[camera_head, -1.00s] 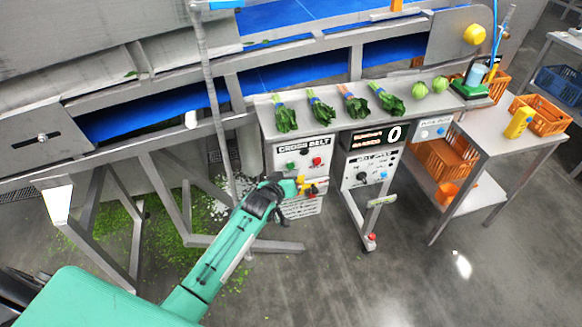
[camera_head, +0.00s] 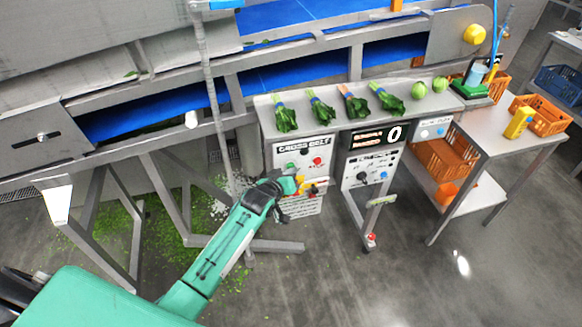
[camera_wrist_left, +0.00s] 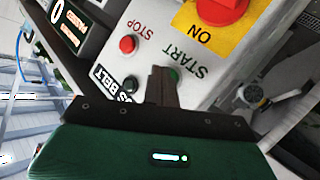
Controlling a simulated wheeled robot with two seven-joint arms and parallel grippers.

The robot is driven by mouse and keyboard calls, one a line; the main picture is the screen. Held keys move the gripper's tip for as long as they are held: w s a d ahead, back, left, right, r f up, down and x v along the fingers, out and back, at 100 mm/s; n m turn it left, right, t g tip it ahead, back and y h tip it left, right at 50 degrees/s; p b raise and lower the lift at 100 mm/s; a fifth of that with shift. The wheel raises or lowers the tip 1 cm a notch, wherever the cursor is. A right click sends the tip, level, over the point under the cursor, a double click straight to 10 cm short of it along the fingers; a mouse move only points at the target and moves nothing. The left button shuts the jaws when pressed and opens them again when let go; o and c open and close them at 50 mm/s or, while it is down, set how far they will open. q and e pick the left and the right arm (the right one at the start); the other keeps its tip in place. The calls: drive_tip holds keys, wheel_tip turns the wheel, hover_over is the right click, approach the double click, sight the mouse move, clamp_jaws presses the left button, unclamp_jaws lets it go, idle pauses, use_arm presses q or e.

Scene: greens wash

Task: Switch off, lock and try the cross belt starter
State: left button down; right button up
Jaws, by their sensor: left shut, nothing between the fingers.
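The cross belt starter (camera_head: 303,150) is a light grey box on the front of the bench, with a green START button (camera_head: 291,166), a red STOP button (camera_head: 317,162) and a red rotary handle on a yellow plate (camera_head: 320,186). The left wrist view shows the box upside down: STOP button (camera_wrist_left: 128,44), red handle (camera_wrist_left: 222,8), the word ON beside it. My left gripper (camera_wrist_left: 163,78) is shut and empty, its tips in front of the green START button (camera_wrist_left: 174,74), partly covering it. I cannot tell if they touch. My right gripper is not in view.
A second control box (camera_head: 370,170) with a display stands to the right. Leafy bunches (camera_head: 322,110) and two round green heads (camera_head: 419,90) lie on the bench. A side table (camera_head: 490,130) holds orange crates (camera_head: 552,118).

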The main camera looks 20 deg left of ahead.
use_arm(q)
drive_tip(key=shift+w+a, duration=0.15)
drive_tip(key=shift+w, duration=0.15)
drive_tip(key=shift+s+r, duration=0.1)
idle(0.5)
drive_tip(key=shift+s+d+p, duration=0.45)
drive_tip(key=shift+s+p, duration=0.1)
drive_tip(key=shift+s, duration=0.1)
drive_tip(key=s+d+p, duration=0.1)
drive_tip(key=s, duration=0.1)
drive_tip(key=s+d+p, duration=0.1)
drive_tip(key=s+d, duration=0.1)
drive_tip(key=shift+p, duration=0.35)
drive_tip(key=shift+a, duration=0.1)
